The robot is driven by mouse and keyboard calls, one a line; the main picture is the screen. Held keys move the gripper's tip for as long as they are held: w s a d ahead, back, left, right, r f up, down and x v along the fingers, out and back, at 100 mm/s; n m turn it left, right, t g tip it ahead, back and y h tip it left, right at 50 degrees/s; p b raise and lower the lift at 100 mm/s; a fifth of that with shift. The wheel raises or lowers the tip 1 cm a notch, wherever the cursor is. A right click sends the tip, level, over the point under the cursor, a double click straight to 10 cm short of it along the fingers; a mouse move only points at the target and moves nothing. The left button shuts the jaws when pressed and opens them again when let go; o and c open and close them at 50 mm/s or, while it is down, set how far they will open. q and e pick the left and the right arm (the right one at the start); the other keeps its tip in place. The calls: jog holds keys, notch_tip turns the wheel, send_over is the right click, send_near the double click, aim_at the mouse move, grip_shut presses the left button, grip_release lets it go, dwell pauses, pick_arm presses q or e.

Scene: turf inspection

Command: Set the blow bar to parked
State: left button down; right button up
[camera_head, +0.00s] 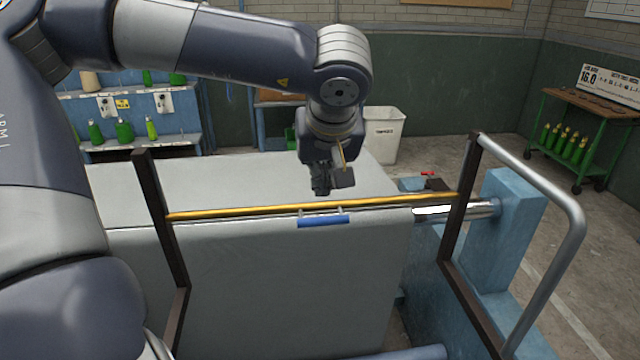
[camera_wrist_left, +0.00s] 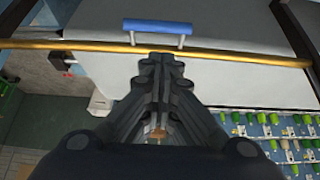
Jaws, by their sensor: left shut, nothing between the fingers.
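The blow bar (camera_head: 380,203) is a long yellow rod between two dark upright arms, level across the top of a large grey cabinet. A blue handle (camera_head: 324,221) is fixed at its middle on two short posts. In the left wrist view the bar (camera_wrist_left: 225,57) crosses the upper part, with the blue handle (camera_wrist_left: 157,27) beyond it. My left gripper (camera_head: 321,192) is shut and empty, pointing down just above and behind the bar near the handle. It also shows in the left wrist view (camera_wrist_left: 162,58); contact with the bar cannot be told. My right gripper is not in view.
A dark left upright (camera_head: 163,220) and a grey tubular rail (camera_head: 545,185) at right flank the bar. A blue post (camera_head: 510,220) with a metal shaft stands at right. A white bin (camera_head: 383,135) and a green trolley (camera_head: 590,110) stand behind.

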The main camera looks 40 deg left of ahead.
aim_at(317, 208)
pick_arm(q)
jog(key=p+x, duration=0.2)
jog(key=x, duration=0.6)
jog(key=shift+a+f, duration=0.1)
jog(key=shift+f, duration=0.05)
jog(key=shift+w+a+f, duration=0.15)
jog(key=shift+a+f, duration=0.05)
jog(key=shift+f, duration=0.2)
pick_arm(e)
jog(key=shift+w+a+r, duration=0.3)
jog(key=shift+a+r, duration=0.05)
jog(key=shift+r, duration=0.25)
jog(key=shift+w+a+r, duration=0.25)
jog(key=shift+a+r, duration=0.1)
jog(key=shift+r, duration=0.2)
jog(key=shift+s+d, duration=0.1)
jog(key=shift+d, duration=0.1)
pick_arm(q)
jog(key=shift+d+r+g+h+p, duration=0.15)
jog(key=shift+d+g+h+p, duration=0.15)
jog(key=shift+p, duration=0.15)
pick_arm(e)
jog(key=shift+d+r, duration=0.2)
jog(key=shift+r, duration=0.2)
